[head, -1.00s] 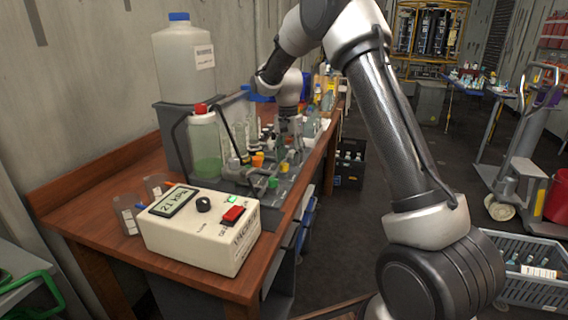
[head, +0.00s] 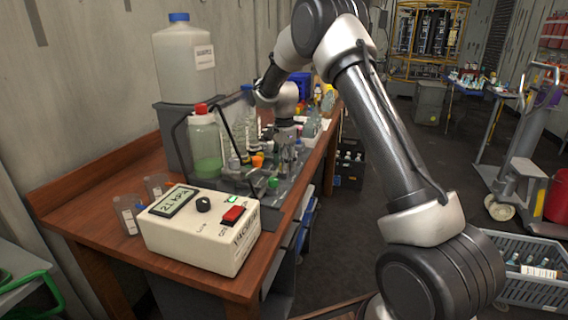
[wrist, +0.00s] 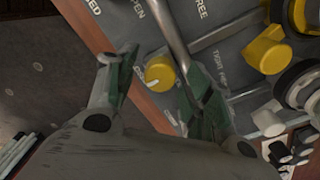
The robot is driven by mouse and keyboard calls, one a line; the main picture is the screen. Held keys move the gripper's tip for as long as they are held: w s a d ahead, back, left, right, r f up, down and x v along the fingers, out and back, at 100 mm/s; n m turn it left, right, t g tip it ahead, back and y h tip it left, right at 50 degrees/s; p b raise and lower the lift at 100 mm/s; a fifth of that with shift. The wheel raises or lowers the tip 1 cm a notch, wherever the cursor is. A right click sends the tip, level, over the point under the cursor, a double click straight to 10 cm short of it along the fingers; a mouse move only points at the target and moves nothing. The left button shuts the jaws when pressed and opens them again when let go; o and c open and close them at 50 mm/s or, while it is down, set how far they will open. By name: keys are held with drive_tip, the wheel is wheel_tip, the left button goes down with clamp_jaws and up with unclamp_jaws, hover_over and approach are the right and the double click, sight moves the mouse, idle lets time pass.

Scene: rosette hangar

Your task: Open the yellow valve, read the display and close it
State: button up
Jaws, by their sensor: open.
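A yellow valve knob (wrist: 160,73) with a white pointer mark sits on a dark grey lettered panel in the wrist view. My gripper (wrist: 158,60) is open, with one green-padded finger on each side of this knob; I cannot tell whether they touch it. In the head view my gripper (head: 287,158) is over the front edge of the bench panel and hides the knob. The display (head: 173,202) on the cream box (head: 195,243) appears to read 21 kPa.
Another yellow knob (wrist: 266,50) and black round parts lie right of my gripper in the wrist view. In the head view a jar of green liquid (head: 205,150) and a large white jug (head: 184,65) stand on the left. A grey crate (head: 540,275) is on the floor.

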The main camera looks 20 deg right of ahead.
drive_tip(key=shift+f, duration=0.1)
drive_tip(key=c, duration=1.1)
drive_tip(key=shift+o, duration=0.2)
drive_tip(key=shift+n, duration=0.3)
drive_tip(key=n, duration=1.3)
drive_tip(key=shift+n, duration=2.1)
